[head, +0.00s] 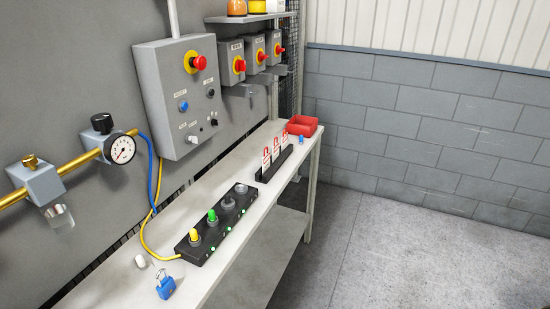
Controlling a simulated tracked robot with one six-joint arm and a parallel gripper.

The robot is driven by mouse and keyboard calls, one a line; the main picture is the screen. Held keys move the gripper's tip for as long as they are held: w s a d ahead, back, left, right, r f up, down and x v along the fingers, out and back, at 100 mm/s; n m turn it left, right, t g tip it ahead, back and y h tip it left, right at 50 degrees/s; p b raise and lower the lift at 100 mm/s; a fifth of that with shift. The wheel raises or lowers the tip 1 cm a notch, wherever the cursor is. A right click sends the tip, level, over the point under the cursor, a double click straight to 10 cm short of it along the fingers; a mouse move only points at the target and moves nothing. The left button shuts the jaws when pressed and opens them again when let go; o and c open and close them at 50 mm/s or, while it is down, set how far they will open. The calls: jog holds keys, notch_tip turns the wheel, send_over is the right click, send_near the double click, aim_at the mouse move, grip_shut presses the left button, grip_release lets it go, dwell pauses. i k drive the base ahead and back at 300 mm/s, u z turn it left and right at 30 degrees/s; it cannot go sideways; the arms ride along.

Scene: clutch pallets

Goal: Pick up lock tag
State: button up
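Several red-and-white lock tags (276,154) stand upright in a row in a black holder (267,176) on the narrow white bench. The holder is toward the bench's far end, short of a red tray. My gripper does not show in the head view, so its position and state cannot be seen.
The bench (214,262) also bears a blue padlock (165,287), a black block with yellow and green knobs (218,228), a red tray (301,125) and a small blue item (302,159). A grey control box (181,97) and a gauge (119,149) are on the wall. Floor at right is clear.

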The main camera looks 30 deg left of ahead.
aim_at(266, 160)
jog(key=i, duration=2.35)
jog(key=u, duration=2.85)
